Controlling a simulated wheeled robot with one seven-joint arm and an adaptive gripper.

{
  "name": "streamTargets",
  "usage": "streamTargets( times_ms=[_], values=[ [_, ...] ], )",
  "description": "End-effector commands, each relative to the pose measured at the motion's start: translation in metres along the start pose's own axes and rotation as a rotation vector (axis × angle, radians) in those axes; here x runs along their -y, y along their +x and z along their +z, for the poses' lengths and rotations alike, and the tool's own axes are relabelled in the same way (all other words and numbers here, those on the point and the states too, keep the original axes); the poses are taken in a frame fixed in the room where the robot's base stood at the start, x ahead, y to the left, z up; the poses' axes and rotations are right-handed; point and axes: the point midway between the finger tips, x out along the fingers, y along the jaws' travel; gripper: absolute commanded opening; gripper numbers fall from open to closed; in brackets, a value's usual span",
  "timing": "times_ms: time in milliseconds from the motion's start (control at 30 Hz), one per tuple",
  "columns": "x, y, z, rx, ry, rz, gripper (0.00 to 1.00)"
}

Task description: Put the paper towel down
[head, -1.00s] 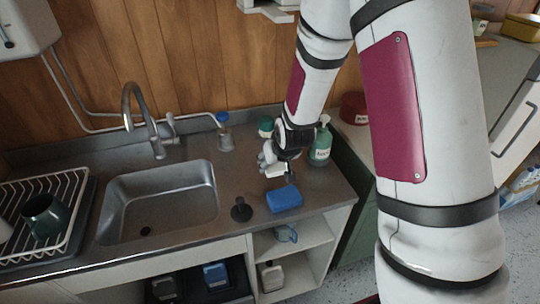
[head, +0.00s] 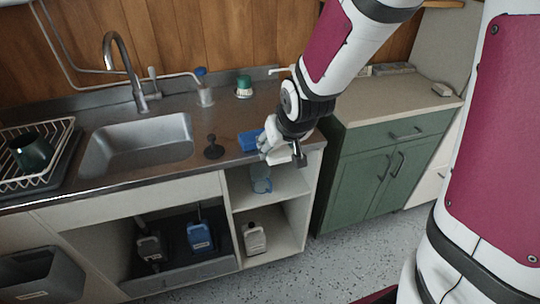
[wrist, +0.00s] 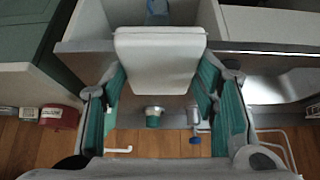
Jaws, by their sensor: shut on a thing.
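My gripper (wrist: 163,90) is shut on a white, rounded, pad-like thing, which I take to be the paper towel (wrist: 160,60). The teal finger pads press on its two sides in the wrist view. In the head view my gripper (head: 283,152) is by the counter's front edge, above the open shelves. It partly covers the blue sponge (head: 248,139). Little of the held towel can be made out there, and I cannot tell whether it touches anything.
The metal counter (head: 215,115) holds a sink (head: 140,145), a dark plunger-like thing (head: 213,148), a green-capped jar (head: 244,87) and a blue-capped bottle (head: 204,92). A dish rack (head: 55,150) stands left. A green cabinet (head: 385,165) with a mostly bare top is right.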

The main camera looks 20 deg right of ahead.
Motion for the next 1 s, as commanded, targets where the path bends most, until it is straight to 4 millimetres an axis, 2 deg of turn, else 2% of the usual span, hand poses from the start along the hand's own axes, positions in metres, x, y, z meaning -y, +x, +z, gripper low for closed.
streamTargets(
  times_ms=[167,700,867,1000],
  values=[
    [-0.002,0.012,-0.015,0.0,0.002,0.001,0.32],
    [-0.008,0.088,-0.112,0.0,0.002,0.0,0.32],
    [-0.009,0.098,-0.125,-0.001,0.001,-0.001,0.32],
    [-0.009,0.104,-0.122,0.002,0.001,-0.001,0.32]
  ],
)
